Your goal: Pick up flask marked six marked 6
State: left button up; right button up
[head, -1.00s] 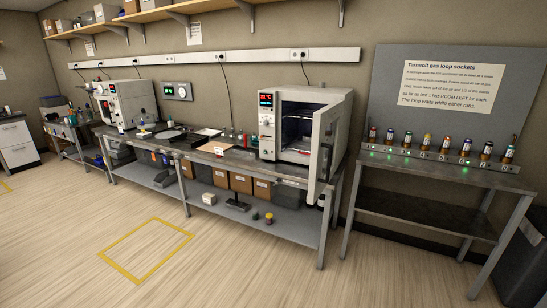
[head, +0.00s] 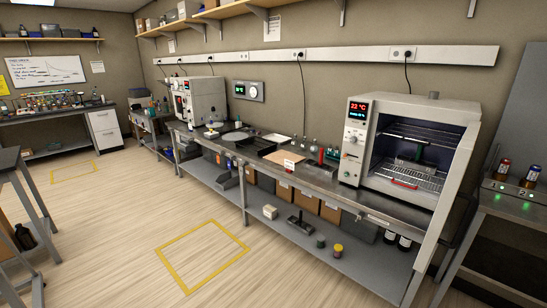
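I cannot make out a flask marked 6 in the head view. Several small glass vessels (head: 315,150) stand at the back of the long bench (head: 330,183), left of the open oven; their markings are too small to read. More small vessels (head: 60,100) stand on the far left bench, also unreadable. Two capped bottles stand in sockets at the right edge: one (head: 503,168) by the number 1 and one (head: 531,175) by the number 2. Neither of my grippers is in view.
The oven (head: 357,140) has its front open, with wire shelves and a dark item (head: 413,150) inside. Boxes sit on the lower shelf. A dark table (head: 12,160) stands at the left edge. The floor (head: 130,240) is clear, with yellow marked rectangles.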

aim_at(313, 148)
jog(key=i+j, duration=0.1)
jog(key=i, duration=0.9)
jog(key=i+j+z, duration=0.3)
jog(key=i+z, duration=0.15)
jog(key=i, duration=0.3)
jog(key=i+j+z, duration=0.95)
jog(key=i+j, duration=0.25)
jog(key=j, duration=0.2)
